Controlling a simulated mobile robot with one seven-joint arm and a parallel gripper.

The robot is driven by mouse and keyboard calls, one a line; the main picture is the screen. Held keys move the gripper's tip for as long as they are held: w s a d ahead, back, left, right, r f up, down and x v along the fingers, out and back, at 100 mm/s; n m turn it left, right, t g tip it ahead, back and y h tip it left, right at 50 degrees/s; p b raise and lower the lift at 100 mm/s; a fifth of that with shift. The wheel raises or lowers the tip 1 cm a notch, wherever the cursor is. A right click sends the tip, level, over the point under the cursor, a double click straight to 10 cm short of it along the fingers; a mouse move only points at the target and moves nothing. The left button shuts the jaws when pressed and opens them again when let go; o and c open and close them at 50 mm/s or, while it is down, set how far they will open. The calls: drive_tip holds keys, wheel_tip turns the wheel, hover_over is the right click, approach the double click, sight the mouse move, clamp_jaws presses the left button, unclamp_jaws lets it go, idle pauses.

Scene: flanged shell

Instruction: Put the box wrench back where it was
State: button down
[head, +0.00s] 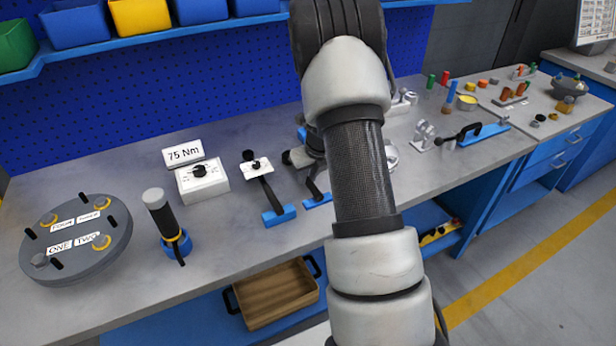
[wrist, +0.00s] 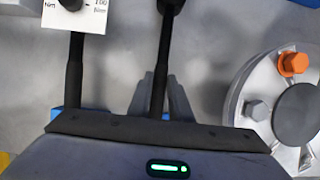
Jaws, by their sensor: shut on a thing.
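The box wrench (wrist: 160,72) is a long dark bar in the wrist view. Its near part runs between the two grey fingers of my gripper (wrist: 165,100), which is shut on it. A blue holder (head: 318,201) shows below the dark tool beside my arm in the head view. A bit of blue also shows by the fingers in the wrist view. I cannot tell whether the wrench rests on the holder or is just above it. In the head view my arm hides most of the gripper and the wrench.
Left of it lies a torque wrench (wrist: 75,75) with a white scale card (wrist: 80,12) and its own blue holder (head: 278,215). Right is a round metal flange (wrist: 238,95) with an orange bolt cap (wrist: 292,64). A 75 Nm sign (head: 183,152) stands further left.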

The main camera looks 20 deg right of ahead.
drive_tip(key=c, duration=1.6)
unclamp_jaws()
